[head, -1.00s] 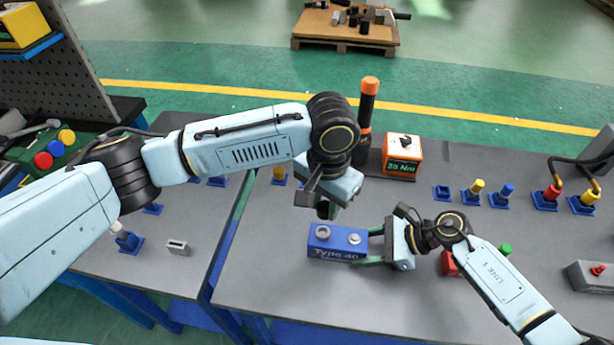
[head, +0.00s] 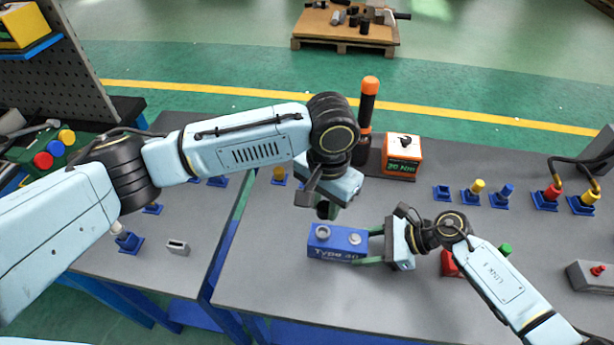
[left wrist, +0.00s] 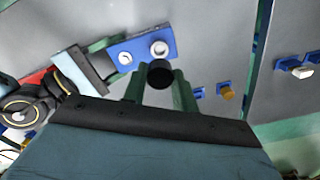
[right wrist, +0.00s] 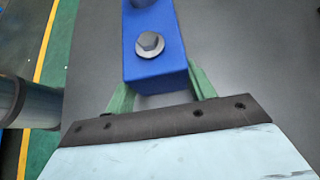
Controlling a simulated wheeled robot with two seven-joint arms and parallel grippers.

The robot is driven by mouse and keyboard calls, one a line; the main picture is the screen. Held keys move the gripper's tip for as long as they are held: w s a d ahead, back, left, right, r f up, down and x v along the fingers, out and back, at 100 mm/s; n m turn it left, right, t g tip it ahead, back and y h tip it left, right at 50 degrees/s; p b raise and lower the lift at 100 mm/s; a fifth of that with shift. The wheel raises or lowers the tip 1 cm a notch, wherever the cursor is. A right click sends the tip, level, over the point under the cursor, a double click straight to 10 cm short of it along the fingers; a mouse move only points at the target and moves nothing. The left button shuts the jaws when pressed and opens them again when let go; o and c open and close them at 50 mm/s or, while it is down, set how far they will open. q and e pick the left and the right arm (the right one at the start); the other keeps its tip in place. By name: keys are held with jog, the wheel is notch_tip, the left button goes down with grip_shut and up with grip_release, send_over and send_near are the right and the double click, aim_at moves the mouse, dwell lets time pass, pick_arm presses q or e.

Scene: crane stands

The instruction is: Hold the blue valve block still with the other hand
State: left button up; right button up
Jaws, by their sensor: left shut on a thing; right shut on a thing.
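The blue valve block (head: 336,244), marked "Type 40" with two round metal fittings on top, sits on the grey bench. My right gripper (head: 370,247) is shut on its right end, one green finger on each side; the right wrist view shows the block (right wrist: 155,65) between the fingers (right wrist: 160,85). My left gripper (head: 328,208) is above and behind the block. In the left wrist view its fingers (left wrist: 160,85) are shut on a dark round-ended thing (left wrist: 160,73), apart from the block (left wrist: 143,48) as far as I can tell. Most of that held thing is hidden.
Several coloured pegs in blue holders line the right side, such as a yellow one (head: 477,187). The bench in front of the block is clear.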

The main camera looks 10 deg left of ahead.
aim_at(324, 218)
pick_arm(q)
jog(key=shift+f, duration=0.15)
jog(key=shift+f, duration=2.25)
jog(key=shift+f, duration=0.9)
jog(key=m, duration=0.4)
jog(key=shift+m, duration=0.6)
jog(key=m, duration=0.2)
jog(key=shift+m, duration=1.6)
